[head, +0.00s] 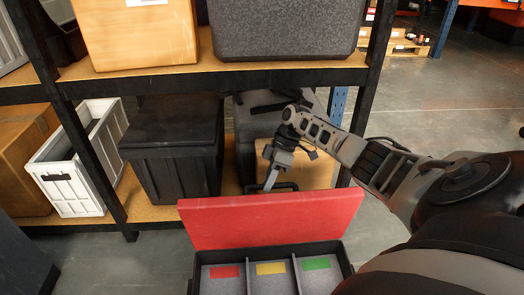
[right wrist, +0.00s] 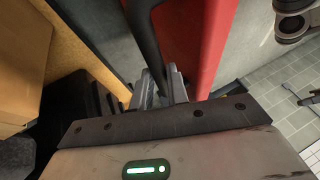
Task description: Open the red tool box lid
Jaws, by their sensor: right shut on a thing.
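The red tool box lid (head: 275,217) stands raised at the back of the black tool box (head: 349,266), so the box is open. Inside are grey compartments with red, yellow and green labels. A black handle (head: 286,186) shows at the lid's top edge. My right gripper (head: 268,184) is shut on this handle, behind the lid's upper edge. In the right wrist view, the fingers (right wrist: 160,92) close around the black handle bar (right wrist: 143,40), with the red lid beside it. My left gripper is not in view.
A shelf rack stands close behind the lid. It holds a black bin (head: 175,145), a white crate (head: 70,172) and cardboard boxes (head: 22,150). A dark case (head: 285,28) sits on the upper shelf (head: 215,70). Open floor (head: 450,110) lies to the right.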

